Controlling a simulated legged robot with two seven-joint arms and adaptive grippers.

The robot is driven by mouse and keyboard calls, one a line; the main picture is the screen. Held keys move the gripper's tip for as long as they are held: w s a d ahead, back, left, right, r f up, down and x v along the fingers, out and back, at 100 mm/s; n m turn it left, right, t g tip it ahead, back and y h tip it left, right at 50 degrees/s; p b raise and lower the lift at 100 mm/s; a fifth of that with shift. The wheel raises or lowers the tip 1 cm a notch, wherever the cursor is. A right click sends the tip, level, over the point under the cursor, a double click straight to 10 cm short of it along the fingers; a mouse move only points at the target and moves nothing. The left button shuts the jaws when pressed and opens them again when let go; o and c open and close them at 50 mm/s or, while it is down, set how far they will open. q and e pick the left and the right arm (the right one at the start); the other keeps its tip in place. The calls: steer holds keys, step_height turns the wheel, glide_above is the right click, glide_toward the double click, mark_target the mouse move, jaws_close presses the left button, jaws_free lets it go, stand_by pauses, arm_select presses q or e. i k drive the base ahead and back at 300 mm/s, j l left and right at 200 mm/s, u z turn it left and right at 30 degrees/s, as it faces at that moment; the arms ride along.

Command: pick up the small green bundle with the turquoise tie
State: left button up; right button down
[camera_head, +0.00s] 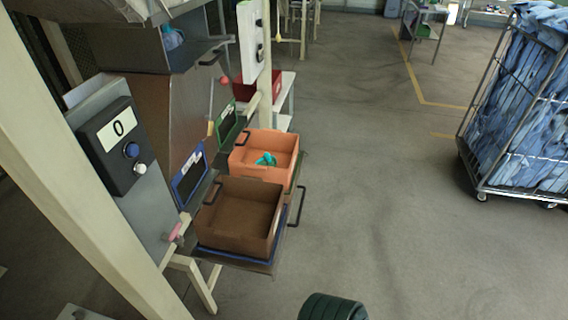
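A small turquoise item (266,159) lies in the orange bin (262,176). It is too small to tell whether it is a green bundle with a turquoise tie. Neither of my grippers can be made out in the head view. A dark green ribbed rounded object (333,308) is cut off by the bottom edge, and I cannot tell what it is.
An empty-looking brown bin (236,222) stands in front of the orange bin. A post and a panel box marked 0 (119,146) stand at the left. A wheeled cage of blue cloth (520,110) is at the right. The middle floor is clear.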

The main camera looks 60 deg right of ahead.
mark_target(267, 160)
steer(key=z, duration=2)
steer(key=i+l, duration=0.4)
steer(key=i+l+u, duration=0.05)
